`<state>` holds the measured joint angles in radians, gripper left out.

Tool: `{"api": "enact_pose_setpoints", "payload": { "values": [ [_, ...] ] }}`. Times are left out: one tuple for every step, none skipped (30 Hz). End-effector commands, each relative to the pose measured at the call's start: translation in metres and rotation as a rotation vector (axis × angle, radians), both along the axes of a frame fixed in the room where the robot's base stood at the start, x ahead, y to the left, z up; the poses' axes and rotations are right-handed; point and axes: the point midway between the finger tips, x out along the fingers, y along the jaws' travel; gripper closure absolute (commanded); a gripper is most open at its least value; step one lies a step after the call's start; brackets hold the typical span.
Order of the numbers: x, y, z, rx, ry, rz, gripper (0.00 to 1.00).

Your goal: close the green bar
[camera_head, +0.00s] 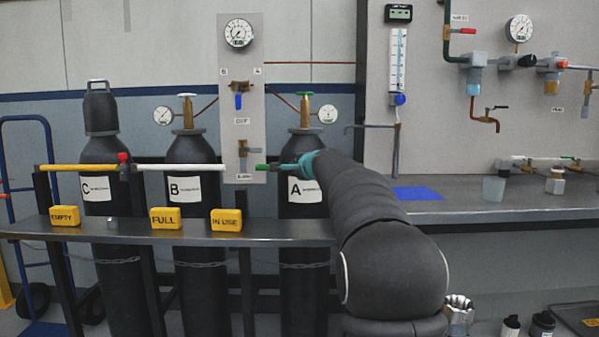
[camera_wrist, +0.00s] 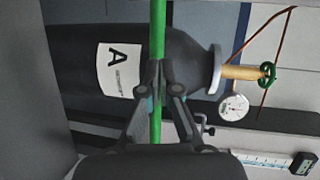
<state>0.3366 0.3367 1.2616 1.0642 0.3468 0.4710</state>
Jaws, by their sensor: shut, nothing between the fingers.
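The green bar (camera_head: 261,167) is level in front of the black cylinder A (camera_head: 304,148) in the head view. Its left tip shows, and its right part is hidden behind my arm. In the wrist view, the green bar (camera_wrist: 158,30) runs top to bottom across the cylinder A (camera_wrist: 80,62), beside its label. My gripper (camera_wrist: 161,72) is shut with its fingertips at the bar; they overlap it in the picture, and I cannot tell whether they touch it. In the head view my gripper (camera_head: 277,167) is small and partly hidden.
A yellow bar (camera_head: 75,168) crosses cylinder C (camera_head: 103,150), and a white bar (camera_head: 180,167) crosses cylinder B (camera_head: 195,150). Yellow blocks (camera_head: 165,218) stand on the front shelf (camera_head: 130,231).

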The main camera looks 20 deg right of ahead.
Motion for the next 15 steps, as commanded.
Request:
{"api": "enact_pose_setpoints", "payload": {
  "values": [
    [-0.009,0.005,0.001,-0.001,-0.002,0.002,1.00],
    [-0.014,0.006,0.002,-0.001,-0.002,0.001,1.00],
    [-0.021,0.007,0.003,0.000,-0.001,-0.001,1.00],
    [-0.026,0.007,0.005,0.000,-0.002,-0.004,1.00],
    [-0.032,0.007,0.006,0.000,-0.002,-0.006,1.00],
    [-0.039,0.008,0.007,0.000,-0.002,-0.008,1.00],
    [-0.044,0.009,0.008,0.000,-0.002,-0.009,1.00],
    [-0.048,0.011,0.009,0.000,-0.001,-0.010,1.00],
    [-0.054,0.013,0.011,-0.001,-0.002,-0.010,1.00],
    [-0.058,0.015,0.012,-0.001,-0.001,-0.010,1.00],
    [-0.062,0.016,0.012,-0.001,-0.001,-0.010,1.00],
    [-0.067,0.019,0.014,-0.001,-0.001,-0.010,1.00],
    [-0.070,0.020,0.014,-0.001,0.000,-0.010,1.00],
    [-0.073,0.022,0.015,-0.001,0.000,-0.009,1.00],
    [-0.076,0.023,0.016,-0.001,-0.001,-0.009,1.00]
  ]
}}
